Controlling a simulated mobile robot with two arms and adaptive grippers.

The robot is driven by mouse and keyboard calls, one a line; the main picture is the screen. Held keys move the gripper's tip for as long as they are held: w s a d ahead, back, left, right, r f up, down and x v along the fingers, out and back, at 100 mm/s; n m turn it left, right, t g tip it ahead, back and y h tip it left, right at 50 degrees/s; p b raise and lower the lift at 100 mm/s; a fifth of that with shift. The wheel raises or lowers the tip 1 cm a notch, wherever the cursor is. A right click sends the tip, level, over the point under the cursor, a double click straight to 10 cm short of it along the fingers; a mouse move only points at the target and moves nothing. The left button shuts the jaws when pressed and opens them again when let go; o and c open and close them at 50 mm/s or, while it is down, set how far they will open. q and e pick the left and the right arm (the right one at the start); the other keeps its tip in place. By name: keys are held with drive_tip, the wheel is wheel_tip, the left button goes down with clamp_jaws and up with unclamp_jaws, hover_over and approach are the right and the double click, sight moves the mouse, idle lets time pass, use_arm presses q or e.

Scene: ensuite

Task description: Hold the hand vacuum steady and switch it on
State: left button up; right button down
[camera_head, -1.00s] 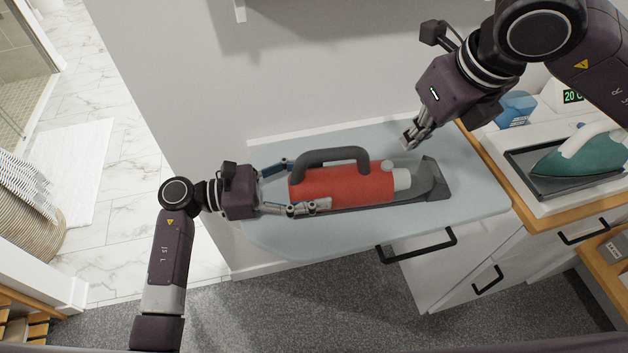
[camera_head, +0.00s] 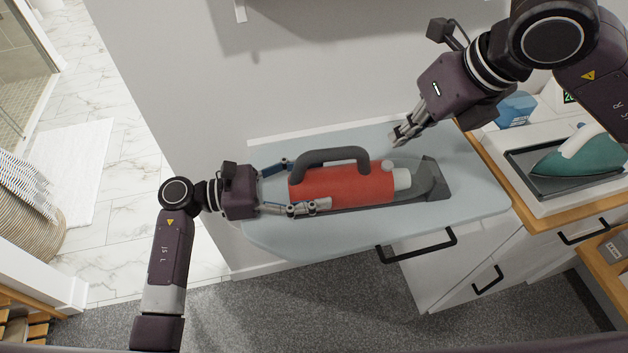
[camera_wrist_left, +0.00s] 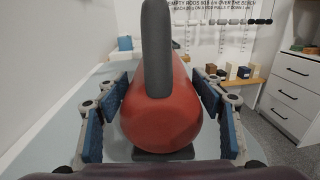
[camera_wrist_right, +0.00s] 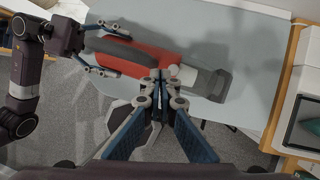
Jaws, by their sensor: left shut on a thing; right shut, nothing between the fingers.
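The red hand vacuum (camera_head: 345,187) lies on its side-long dark base on the pale blue board, with its dark handle (camera_head: 331,154) on top and its clear nozzle end to the right. A small round pinkish button (camera_head: 387,165) shows on top near the grey collar. My left gripper (camera_head: 306,184) is shut around the rear of the red body; its fingers flank it in the left wrist view (camera_wrist_left: 160,115). My right gripper (camera_head: 398,138) is shut and empty, above and behind the button, apart from it.
The pale blue board (camera_head: 470,205) has bare room around the vacuum. A wall runs along the back. A black drawer handle (camera_head: 417,245) sits below the front edge.

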sight(391, 166)
drive_tip(key=shift+w+d+f+m+t+y, duration=0.15)
drive_tip(key=shift+w+f+m+t+y, duration=0.35)
drive_tip(key=shift+f, duration=0.65)
drive_tip(key=shift+w+d+f+m+t+y, duration=0.15)
drive_tip(key=shift+w+f+m+y, duration=0.3)
drive_tip(key=shift+f+m+y, duration=0.55)
drive_tip(key=shift+w+d+f+m+t+y, duration=0.2)
drive_tip(key=shift+w+f+t+y, duration=0.25)
drive_tip(key=shift+f, duration=0.9)
drive_tip(key=shift+a, duration=0.1)
drive_tip(key=shift+f, duration=0.45)
drive_tip(key=shift+f, duration=0.55)
drive_tip(key=shift+r, duration=1)
